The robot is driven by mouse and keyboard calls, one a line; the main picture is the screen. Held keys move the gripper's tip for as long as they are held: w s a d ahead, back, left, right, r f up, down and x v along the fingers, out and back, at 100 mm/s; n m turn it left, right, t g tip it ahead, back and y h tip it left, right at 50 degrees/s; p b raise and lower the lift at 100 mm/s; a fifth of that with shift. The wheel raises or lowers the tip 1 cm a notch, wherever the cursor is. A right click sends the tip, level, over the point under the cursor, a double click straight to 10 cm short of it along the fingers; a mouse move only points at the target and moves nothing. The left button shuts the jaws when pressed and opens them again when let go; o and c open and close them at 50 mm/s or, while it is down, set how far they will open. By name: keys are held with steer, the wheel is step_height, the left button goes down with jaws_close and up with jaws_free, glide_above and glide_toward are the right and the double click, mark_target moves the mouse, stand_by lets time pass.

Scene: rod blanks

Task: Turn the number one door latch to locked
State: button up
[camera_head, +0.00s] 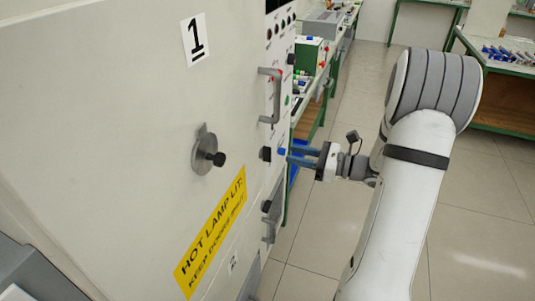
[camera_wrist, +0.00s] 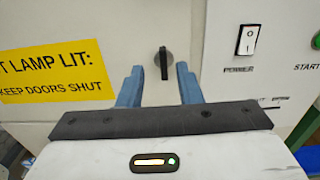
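The cabinet door (camera_head: 110,130) carries a number 1 label (camera_head: 196,39). In the wrist view a black latch knob (camera_wrist: 163,63) on a dark round base stands out from the door face, its bar upright. In the head view a dark knob (camera_head: 265,154) near the door's edge appears to be the same latch. My gripper (camera_head: 286,155) is open and empty in front of it, pointing at the door. In the wrist view my gripper (camera_wrist: 160,72) has its blue fingers either side of the knob. I cannot tell whether they touch it.
A round plate with a black knob (camera_head: 206,153) sits further left on the door. A yellow hot lamp sign (camera_wrist: 52,72) lies left of the latch, a power switch (camera_wrist: 248,40) right. A grey handle (camera_head: 274,95) juts out above my gripper. Open floor (camera_head: 320,240) lies below my arm.

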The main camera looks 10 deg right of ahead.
mark_target(266, 154)
steer(key=x, duration=0.7)
steer(key=shift+w+p, duration=0.3)
steer(key=shift+p, duration=0.05)
steer(key=shift+a, duration=0.1)
jaws_close()
